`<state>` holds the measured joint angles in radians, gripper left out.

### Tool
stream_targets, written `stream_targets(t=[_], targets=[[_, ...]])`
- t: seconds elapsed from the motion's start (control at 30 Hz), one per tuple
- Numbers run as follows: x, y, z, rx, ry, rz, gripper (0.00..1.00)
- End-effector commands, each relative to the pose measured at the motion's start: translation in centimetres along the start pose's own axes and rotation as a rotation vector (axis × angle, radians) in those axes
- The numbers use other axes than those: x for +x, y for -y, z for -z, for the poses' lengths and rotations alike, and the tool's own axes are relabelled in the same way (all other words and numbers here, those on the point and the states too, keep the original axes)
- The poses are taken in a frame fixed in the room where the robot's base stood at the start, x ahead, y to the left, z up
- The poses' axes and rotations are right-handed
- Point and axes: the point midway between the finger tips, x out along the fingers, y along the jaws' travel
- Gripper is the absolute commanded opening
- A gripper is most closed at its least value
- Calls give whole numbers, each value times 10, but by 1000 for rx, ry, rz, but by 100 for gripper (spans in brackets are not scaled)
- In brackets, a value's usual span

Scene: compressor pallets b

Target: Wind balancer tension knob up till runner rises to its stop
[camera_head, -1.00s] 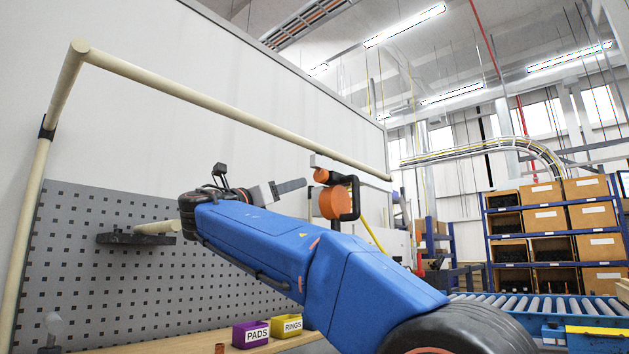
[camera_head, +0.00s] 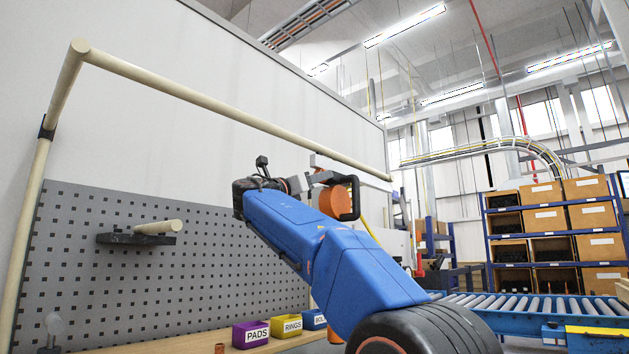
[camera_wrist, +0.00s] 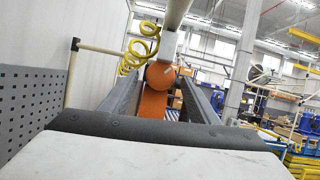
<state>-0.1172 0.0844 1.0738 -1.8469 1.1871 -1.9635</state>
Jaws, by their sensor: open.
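The balancer (camera_head: 337,203) is an orange drum with a black bracket, hung under the beige overhead rail (camera_head: 230,112). In the wrist view its orange body (camera_wrist: 153,104) shows with a round orange knob (camera_wrist: 160,75) at its top. My gripper (camera_wrist: 160,88) is open, its two grey fingers left and right of the knob and body. I cannot tell whether either finger touches the knob. In the head view my gripper (camera_head: 312,181) is at the balancer's upper left, and the knob is largely hidden there. I cannot make out the runner or its stop.
A yellow coiled hose (camera_wrist: 143,48) hangs beside the balancer. A pegboard (camera_head: 90,270) with a dark bracket (camera_head: 137,239) stands at left. Labelled bins, purple PADS (camera_head: 250,334) and yellow RINGS (camera_head: 286,326), sit on the bench below. A roller conveyor (camera_head: 530,308) and box shelves are at right.

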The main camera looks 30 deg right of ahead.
Motion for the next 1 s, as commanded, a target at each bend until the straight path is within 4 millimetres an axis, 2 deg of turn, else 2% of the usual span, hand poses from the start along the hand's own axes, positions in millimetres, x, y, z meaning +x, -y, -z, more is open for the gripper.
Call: stream_targets(t=[0.23, 0.4, 0.67, 1.0], targets=[[0, 0, 0, 0, 0, 0, 55], [0, 0, 0, 0, 0, 0, 14], [0, -2, 1, 45, -1, 20, 14], [0, -8, -1, 356, -1, 148, 14]])
